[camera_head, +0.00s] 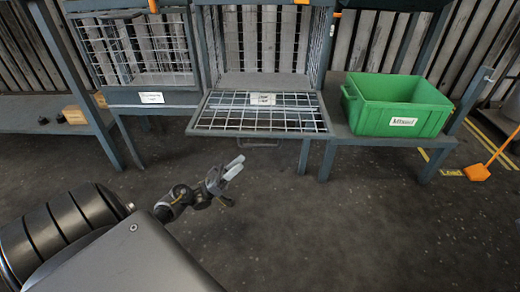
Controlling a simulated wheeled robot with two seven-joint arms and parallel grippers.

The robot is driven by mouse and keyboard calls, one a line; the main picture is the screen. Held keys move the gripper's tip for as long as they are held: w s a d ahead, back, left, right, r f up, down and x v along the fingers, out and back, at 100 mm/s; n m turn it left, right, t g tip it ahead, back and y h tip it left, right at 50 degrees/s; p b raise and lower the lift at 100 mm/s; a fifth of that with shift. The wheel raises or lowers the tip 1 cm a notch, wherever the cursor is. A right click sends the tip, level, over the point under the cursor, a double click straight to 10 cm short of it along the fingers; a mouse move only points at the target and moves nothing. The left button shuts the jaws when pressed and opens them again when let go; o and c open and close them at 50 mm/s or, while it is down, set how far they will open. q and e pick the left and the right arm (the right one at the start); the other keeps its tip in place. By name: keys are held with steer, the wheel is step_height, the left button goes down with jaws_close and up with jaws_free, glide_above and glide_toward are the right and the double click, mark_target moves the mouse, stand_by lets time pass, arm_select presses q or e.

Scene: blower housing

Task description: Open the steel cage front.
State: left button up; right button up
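The middle steel cage (264,45) has its wire-mesh front (297,123) folded down. The front sticks out toward me, nearly level, with a white label (263,99) on it and a thin handle (258,144) at its near edge. A second cage (137,48) on the left has a mesh front that looks upright. My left gripper (239,163) is below and in front of the lowered front, apart from it. Its two pale fingers look slightly parted, with nothing between them. My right gripper is out of view.
A green bin (400,107) stands on the bench right of the middle cage. An orange broom or scoop (478,172) is on the floor at far right. Small boxes (75,115) sit on a low shelf at left. The dark floor before the cages is clear.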

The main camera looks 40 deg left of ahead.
mark_target(260, 146)
arm_select(q)
steer(key=x, duration=1)
steer(key=shift+w+d+r+b, duration=0.1)
steer(key=shift+w+d+b, duration=0.1)
steer(key=shift+b, duration=0.2)
steer(key=shift+a, duration=0.1)
jaws_close()
